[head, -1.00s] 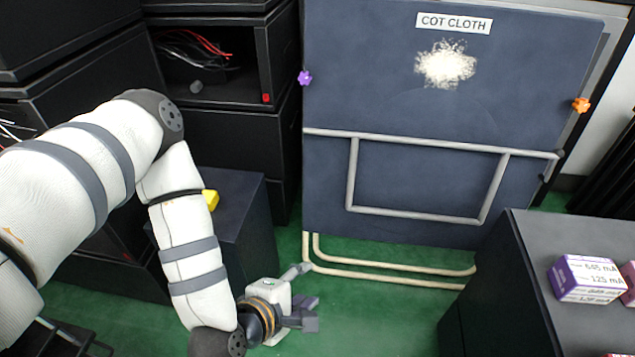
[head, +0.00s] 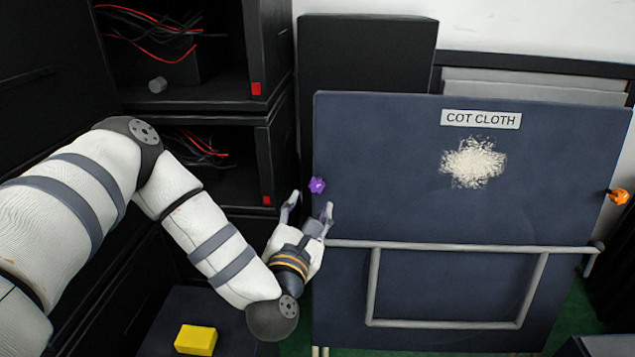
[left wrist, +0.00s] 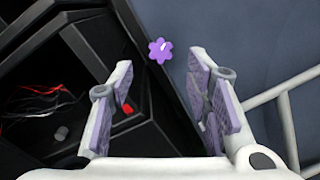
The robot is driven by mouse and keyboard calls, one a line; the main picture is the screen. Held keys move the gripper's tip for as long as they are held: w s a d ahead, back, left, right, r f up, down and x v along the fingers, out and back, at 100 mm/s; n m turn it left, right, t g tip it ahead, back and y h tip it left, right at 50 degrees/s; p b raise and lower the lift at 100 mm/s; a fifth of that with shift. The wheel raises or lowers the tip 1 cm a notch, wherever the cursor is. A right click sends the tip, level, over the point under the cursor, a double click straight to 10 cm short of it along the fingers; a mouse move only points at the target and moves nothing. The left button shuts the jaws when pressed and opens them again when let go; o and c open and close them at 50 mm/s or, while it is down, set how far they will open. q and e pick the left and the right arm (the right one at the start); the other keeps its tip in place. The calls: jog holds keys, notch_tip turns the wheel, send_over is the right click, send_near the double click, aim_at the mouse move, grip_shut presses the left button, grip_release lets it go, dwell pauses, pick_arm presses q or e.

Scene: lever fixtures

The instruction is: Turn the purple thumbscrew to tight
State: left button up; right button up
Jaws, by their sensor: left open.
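The purple thumbscrew (head: 317,185) sits at the upper left edge of the dark blue panel labelled COT CLOTH (head: 400,150). In the left wrist view the thumbscrew (left wrist: 161,51) is a lobed purple knob with a short white mark, beyond the fingertips and between their lines. My left gripper (head: 310,207) is open and empty, just below the thumbscrew and apart from it. Its two fingers (left wrist: 160,95) frame the gap in the left wrist view. My right gripper is not in view.
An orange knob (head: 619,196) is on the panel's right edge. Black racks with red wires (head: 262,140) stand close on the left. A yellow block (head: 196,340) lies on a dark box below.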

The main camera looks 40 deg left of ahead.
aim_at(316, 187)
pick_arm(q)
jog(key=x, duration=0.8)
jog(key=shift+w+a+f, duration=0.1)
jog(key=shift+w+a, duration=0.05)
jog(key=shift+w, duration=0.15)
grip_shut()
